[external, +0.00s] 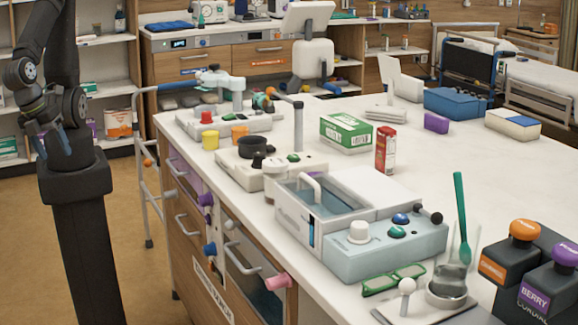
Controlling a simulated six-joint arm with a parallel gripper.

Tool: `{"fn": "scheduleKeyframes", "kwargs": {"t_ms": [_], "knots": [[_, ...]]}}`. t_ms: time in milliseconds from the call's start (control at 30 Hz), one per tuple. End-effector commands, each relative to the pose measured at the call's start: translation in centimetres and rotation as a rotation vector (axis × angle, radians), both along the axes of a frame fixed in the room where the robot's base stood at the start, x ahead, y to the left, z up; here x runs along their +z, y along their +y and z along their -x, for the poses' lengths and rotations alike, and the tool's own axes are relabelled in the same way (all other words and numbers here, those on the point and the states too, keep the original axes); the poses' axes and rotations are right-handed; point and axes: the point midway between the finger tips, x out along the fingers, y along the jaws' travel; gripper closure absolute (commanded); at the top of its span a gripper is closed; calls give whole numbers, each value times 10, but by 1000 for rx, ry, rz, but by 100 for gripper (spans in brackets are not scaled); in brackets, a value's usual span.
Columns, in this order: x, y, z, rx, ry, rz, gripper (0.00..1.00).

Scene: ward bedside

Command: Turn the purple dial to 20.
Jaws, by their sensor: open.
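A small purple knob (205,199), which looks like the purple dial, sticks out from the front of the wooden cabinet under the counter's left edge. Its scale and pointer are too small to read.
A blue knob (210,249), a pink knob (278,281) and several bar handles also project from the cabinet front. A grey walking frame (146,180) stands between my arm and the cabinet. The white counter (480,160) holds devices, boxes and bottles.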

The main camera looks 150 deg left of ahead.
Motion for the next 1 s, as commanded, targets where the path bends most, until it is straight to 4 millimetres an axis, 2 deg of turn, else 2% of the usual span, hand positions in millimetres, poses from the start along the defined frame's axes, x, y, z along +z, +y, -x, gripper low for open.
{"fn": "scheduleKeyframes", "kwargs": {"t_ms": [33, 67, 567, 1000], "knots": [[-3, 3, -2, -4, 20, -26, 43], [-6, 7, -3, -9, 33, -47, 48], [-53, 77, -33, -163, 360, -497, 48], [-102, 132, -58, -381, 663, -828, 48]]}}
